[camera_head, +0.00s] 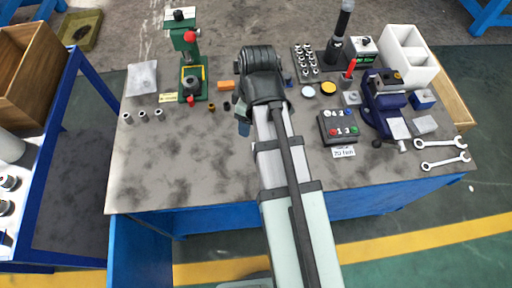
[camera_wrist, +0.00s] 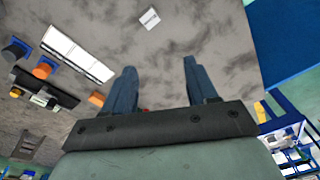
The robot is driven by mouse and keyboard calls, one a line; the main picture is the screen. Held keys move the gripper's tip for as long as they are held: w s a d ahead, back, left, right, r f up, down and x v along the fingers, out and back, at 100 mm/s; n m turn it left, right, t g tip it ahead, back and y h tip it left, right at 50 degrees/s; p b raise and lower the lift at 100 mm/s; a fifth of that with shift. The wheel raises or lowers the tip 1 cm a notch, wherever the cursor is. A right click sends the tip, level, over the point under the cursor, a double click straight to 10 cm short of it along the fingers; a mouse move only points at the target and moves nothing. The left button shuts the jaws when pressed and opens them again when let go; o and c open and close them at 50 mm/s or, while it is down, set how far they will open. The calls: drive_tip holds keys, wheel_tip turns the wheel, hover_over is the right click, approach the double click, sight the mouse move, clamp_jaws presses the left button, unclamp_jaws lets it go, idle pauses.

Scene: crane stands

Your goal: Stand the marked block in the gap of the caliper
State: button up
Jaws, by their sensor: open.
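My gripper (camera_head: 243,128) is low over the middle of the bench, mostly hidden by my arm in the head view. In the wrist view its two dark blue fingers (camera_wrist: 161,88) stand wide apart, with no object visible held between them. A small pale piece with a dark mark (camera_wrist: 149,18) lies on the bench beyond the fingers; I cannot tell whether it is the marked block. A long white sectioned piece (camera_wrist: 77,52) lies to the left of the fingers. I cannot make out the caliper or its gap for certain in either view.
A green press (camera_head: 190,75) stands at the back left, near an orange block (camera_head: 226,85). A control box (camera_head: 340,127), a blue vise (camera_head: 383,105) and wrenches (camera_head: 441,150) occupy the right. The bench's front left (camera_head: 170,170) is clear.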

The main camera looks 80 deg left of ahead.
drive_tip(key=shift+w+d+f+m+t, duration=0.1)
drive_tip(key=shift+w+f+m+t, duration=0.15)
drive_tip(key=shift+f+m, duration=1.95)
drive_tip(key=shift+w+f+m+t, duration=0.15)
drive_tip(key=shift+w+f+m, duration=0.2)
drive_tip(key=shift+f+m, duration=1.85)
drive_tip(key=shift+w+d+f+m+t, duration=0.1)
drive_tip(key=shift+w+f+m+t, duration=0.15)
drive_tip(key=shift+f+m, duration=1.95)
drive_tip(key=shift+f+n, duration=0.4)
clamp_jaws()
